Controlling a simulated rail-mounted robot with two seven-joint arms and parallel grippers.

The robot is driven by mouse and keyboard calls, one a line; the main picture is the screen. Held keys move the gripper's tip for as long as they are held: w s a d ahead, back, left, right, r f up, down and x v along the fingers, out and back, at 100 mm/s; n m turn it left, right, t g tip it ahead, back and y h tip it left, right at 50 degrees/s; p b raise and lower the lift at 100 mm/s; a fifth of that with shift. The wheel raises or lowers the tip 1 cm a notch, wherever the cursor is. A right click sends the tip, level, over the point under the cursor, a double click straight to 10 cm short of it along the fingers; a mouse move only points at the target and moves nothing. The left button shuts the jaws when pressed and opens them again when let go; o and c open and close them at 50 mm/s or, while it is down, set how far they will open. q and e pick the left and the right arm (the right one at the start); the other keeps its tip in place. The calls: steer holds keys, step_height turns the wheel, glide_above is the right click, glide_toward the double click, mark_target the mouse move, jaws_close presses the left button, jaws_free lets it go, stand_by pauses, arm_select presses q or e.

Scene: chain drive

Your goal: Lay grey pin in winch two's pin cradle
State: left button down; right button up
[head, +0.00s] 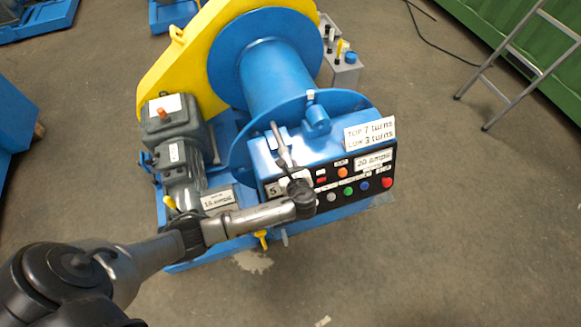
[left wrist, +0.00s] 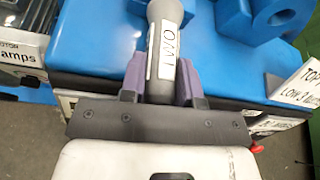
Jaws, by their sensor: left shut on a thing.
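My left gripper (head: 292,172) is over the blue control box of the winch, coming in from the front left. In the left wrist view its two purple fingers (left wrist: 161,82) are shut on a grey pin (left wrist: 162,12). The pin has a white label with dark letters, and it shows in the head view as a slim grey rod (head: 280,142) pointing away over the box. Blue raised blocks (left wrist: 275,18) stand on the box top, right of the pin; one shows in the head view (head: 317,120). I cannot tell whether these form the cradle. My right gripper is not in view.
The winch has a blue drum (head: 275,78), a yellow guard (head: 180,60) and a grey motor (head: 182,170). The control panel (head: 350,185) faces front with coloured buttons. A label plate (head: 369,134) stands at the box's right. A ladder (head: 520,65) stands at right; the front floor is clear.

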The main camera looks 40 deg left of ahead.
arm_select(q)
steer(key=c, duration=0.9)
jaws_free()
steer(key=shift+o, duration=0.6)
steer(key=shift+f, duration=0.1)
steer(key=p+v, duration=0.2)
steer(key=v, duration=1.1)
steer(key=shift+d+r, duration=0.3)
steer(key=shift+s, duration=0.15)
